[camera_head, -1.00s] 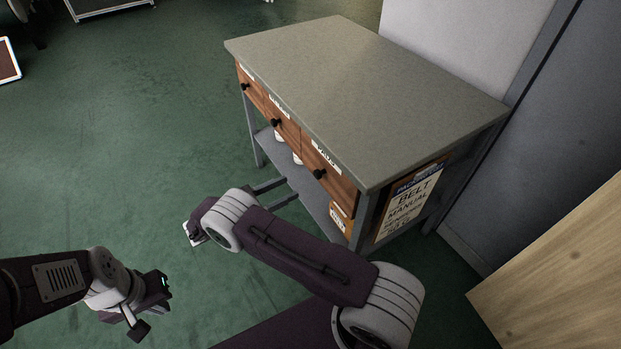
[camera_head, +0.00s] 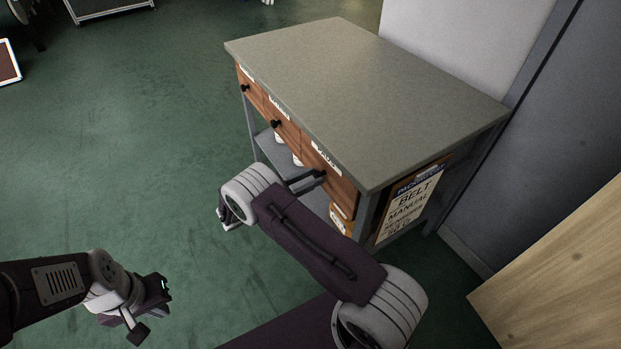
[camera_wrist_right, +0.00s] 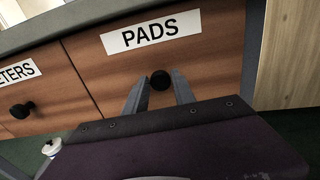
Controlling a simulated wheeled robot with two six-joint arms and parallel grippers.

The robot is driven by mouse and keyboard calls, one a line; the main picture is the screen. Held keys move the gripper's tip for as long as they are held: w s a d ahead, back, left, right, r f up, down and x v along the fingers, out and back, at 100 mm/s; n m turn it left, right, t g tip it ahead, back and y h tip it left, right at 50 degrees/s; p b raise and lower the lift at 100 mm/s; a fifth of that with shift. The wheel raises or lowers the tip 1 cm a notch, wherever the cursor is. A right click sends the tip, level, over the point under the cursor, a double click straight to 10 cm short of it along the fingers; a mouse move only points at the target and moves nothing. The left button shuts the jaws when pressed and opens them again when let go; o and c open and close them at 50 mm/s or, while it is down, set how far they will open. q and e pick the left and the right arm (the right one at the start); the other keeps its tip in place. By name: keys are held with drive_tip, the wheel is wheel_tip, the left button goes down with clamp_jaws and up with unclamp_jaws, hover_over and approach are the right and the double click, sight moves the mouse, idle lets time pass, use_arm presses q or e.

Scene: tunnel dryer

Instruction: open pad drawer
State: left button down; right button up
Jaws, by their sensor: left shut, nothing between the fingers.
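The pad drawer (camera_head: 342,186) is the wooden drawer nearest me in the grey-topped bench, and its front looks flush with the bench. In the right wrist view the drawer (camera_wrist_right: 215,60) bears a "PADS" label and a round black knob (camera_wrist_right: 160,80). My right gripper (camera_wrist_right: 160,77) is open, with one finger on each side of the knob and gaps visible beside it. In the head view my right gripper (camera_head: 319,177) reaches the drawer front, and its fingertips overlap the knob. My left gripper (camera_head: 152,306) is shut and empty over the floor, away from the bench.
Two more drawers with black knobs sit farther along the bench; the middle one (camera_head: 284,127) is next to the pad drawer. The benchtop (camera_head: 360,95) is clear. A lower shelf (camera_head: 270,148) holds white items. A wooden panel (camera_head: 560,270) stands at right. Green floor lies open at left.

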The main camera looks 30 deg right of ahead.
clamp_jaws()
idle(1.2)
